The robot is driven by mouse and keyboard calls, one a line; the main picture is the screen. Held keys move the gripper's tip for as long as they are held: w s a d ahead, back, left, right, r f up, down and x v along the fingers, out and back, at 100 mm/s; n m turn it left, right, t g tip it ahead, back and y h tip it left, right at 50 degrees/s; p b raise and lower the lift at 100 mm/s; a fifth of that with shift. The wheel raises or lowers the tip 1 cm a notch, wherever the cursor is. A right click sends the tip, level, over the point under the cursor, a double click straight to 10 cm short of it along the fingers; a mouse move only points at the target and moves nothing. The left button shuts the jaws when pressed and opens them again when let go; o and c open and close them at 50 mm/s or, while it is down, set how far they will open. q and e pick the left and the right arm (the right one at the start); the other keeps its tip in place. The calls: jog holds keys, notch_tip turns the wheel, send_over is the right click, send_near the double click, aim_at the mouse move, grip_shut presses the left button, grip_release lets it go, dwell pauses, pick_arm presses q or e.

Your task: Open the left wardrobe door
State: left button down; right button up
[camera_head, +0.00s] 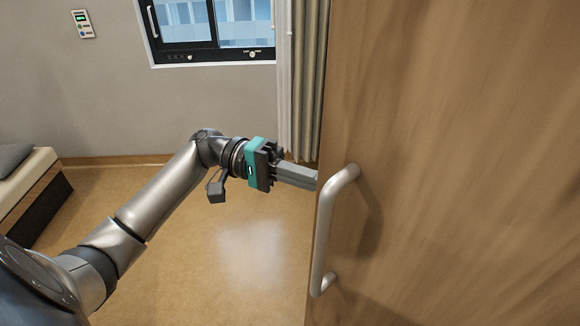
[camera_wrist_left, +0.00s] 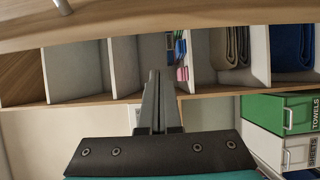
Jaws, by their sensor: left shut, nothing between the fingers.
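The wooden wardrobe door (camera_head: 450,120) fills the right of the head view, with a pale bar handle (camera_head: 322,230) near its left edge. In the left wrist view the door's wooden edge (camera_wrist_left: 200,18) runs across the top, with a bit of the handle (camera_wrist_left: 62,6) at top left. Shelves show beyond the edge, so the door stands partly open. My left gripper (camera_head: 312,181) is shut and empty. Its fingers reach the door's free edge beside the handle, and the door hides their tips in the head view. The fingers (camera_wrist_left: 153,85) point toward the shelves. My right gripper is not in view.
The open shelves (camera_wrist_left: 80,70) hold folded cloths (camera_wrist_left: 230,45) and small coloured items (camera_wrist_left: 180,50). Green-and-white drawers (camera_wrist_left: 285,112) labelled TOWELS and SHEETS are at right in the wrist view. A bed (camera_head: 35,190) stands far left, a curtain (camera_head: 305,80) behind. The floor between is clear.

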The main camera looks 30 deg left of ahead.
pick_arm(q)
jog(key=shift+s+d+p, duration=0.25)
jog(key=shift+s+p, duration=0.05)
jog(key=shift+s, duration=0.65)
jog(key=shift+s+d+p, duration=0.25)
jog(key=shift+s, duration=0.65)
